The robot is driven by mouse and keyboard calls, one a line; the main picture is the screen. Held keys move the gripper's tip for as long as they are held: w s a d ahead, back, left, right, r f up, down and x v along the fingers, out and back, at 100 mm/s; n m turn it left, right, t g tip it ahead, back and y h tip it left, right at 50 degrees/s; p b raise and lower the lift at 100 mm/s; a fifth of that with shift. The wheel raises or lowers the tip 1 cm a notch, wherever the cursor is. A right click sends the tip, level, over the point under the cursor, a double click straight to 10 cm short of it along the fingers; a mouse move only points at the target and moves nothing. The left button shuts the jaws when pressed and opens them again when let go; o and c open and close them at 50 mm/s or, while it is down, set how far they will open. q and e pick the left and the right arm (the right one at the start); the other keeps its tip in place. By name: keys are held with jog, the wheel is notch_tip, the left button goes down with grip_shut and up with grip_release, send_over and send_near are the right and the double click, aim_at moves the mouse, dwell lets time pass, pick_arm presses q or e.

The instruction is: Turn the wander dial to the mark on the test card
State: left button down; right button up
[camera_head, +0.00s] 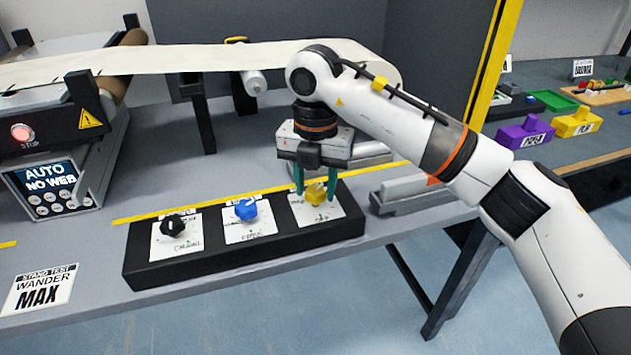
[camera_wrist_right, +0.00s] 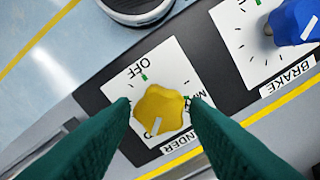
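The yellow wander dial (camera_head: 315,194) sits on a white plate at the right end of the black dial panel (camera_head: 205,268). It also shows in the right wrist view (camera_wrist_right: 160,107), its white pointer line toward the lower edge, away from the OFF label (camera_wrist_right: 140,68) and the partly covered MAX label (camera_wrist_right: 203,106). My right gripper (camera_head: 315,190) is lowered over the dial, with green fingers on either side of it. The fingers look slightly apart from the dial, so the gripper looks open. The test card (camera_head: 40,289) reads STAND TEST WANDER MAX. My left gripper is out of view.
A blue dial (camera_head: 246,209) and a black dial (camera_head: 174,225) share the panel. A machine with a screen reading AUTO NO WEB (camera_head: 48,178) stands at the left. A pale web (camera_head: 190,57) runs behind my right arm. Purple (camera_head: 524,133) and yellow (camera_head: 575,122) blocks lie at the far right.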

jog(key=c, duration=0.6)
jog(key=shift+n, duration=0.3)
